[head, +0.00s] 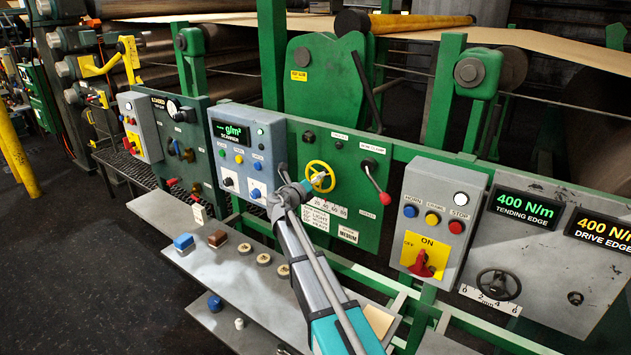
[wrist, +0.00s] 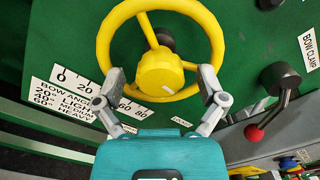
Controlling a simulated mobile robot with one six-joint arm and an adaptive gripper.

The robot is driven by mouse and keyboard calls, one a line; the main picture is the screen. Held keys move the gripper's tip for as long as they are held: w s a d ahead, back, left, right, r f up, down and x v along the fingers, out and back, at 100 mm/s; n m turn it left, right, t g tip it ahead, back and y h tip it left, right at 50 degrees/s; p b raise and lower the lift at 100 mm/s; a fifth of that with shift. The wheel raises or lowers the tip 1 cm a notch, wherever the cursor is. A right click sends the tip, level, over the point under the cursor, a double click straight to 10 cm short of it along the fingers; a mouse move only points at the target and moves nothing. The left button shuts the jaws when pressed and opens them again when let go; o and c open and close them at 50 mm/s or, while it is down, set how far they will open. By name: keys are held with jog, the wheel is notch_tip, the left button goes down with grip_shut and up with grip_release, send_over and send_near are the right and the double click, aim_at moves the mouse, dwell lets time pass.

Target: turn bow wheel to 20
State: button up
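The yellow bow wheel (head: 321,166) stands on the green panel (head: 345,232). In the wrist view the wheel (wrist: 215,32) fills the upper middle, with its round hub at the centre. My gripper (wrist: 163,78) is open, its two fingers apart on either side of the wheel's lower half. Both fingertips overlap the rim in the picture; whether they touch it I cannot tell. The white scale strip (wrist: 75,83) below shows 0, 20 and 80; its middle is partly hidden by a finger and the rim. I cannot make out the reading. In the head view my gripper (head: 306,186) is at the wheel.
The bow clamp lever with a red knob (head: 385,198) is right of the wheel and shows in the wrist view (wrist: 254,133). A grey box with a red switch (head: 424,265) stands farther right. A grey scanner box (head: 241,145) is on the left. A shelf (head: 225,265) lies below.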

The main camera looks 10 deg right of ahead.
jog(key=c, duration=1.1)
jog(key=shift+m, duration=0.5)
